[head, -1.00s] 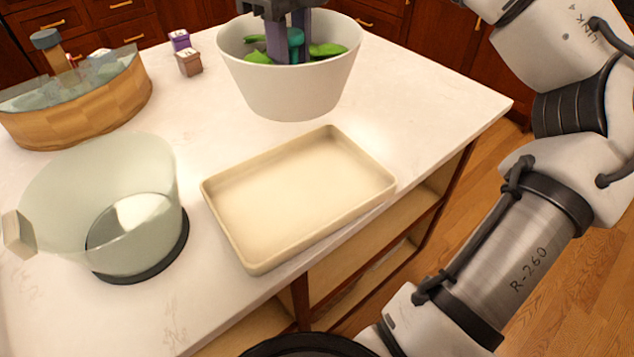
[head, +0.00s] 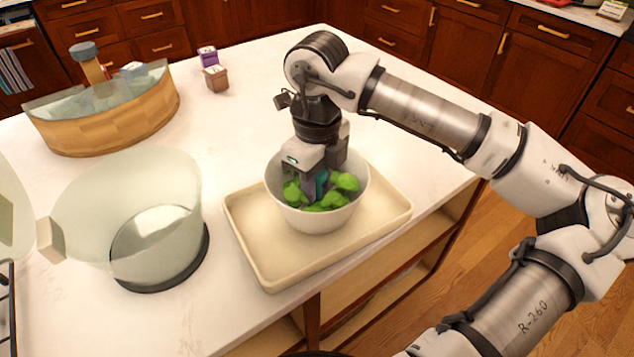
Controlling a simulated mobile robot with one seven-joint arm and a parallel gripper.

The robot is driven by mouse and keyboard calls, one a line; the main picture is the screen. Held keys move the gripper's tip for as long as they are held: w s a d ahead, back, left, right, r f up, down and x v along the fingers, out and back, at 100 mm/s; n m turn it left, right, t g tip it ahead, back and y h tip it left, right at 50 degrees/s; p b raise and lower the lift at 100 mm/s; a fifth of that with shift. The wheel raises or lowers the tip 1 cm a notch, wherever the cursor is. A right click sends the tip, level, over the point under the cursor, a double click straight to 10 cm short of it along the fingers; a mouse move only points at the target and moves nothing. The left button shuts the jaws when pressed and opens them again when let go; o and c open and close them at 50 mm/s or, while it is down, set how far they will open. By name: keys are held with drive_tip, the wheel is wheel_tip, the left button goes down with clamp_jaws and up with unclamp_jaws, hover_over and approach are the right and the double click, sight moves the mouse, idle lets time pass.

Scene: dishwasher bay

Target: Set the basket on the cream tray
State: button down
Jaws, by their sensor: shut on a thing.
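The basket (head: 318,218) is a white, bowl-shaped container holding green leafy pieces, with a teal post in its middle. It is upright over the middle of the cream tray (head: 262,262), a shallow rectangular tray near the counter's front edge. I cannot tell whether its base touches the tray floor or is slightly above it. My gripper (head: 316,184) points down into the basket, shut on the teal post. The fingertips are partly hidden by the leaves and the gripper body.
A translucent bowl (head: 165,190) with a dark base ring stands left of the tray. A wooden vessel with a glassy top (head: 115,118) is at the back left.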

drive_tip(key=shift+f, duration=0.75)
drive_tip(key=shift+f, duration=0.2)
drive_tip(key=c, duration=1.1)
unclamp_jaws()
drive_tip(key=shift+r, duration=0.1)
wheel_tip(320, 180, up, 12)
drive_tip(key=shift+r+b, duration=0.15)
drive_tip(key=shift+b, duration=0.95)
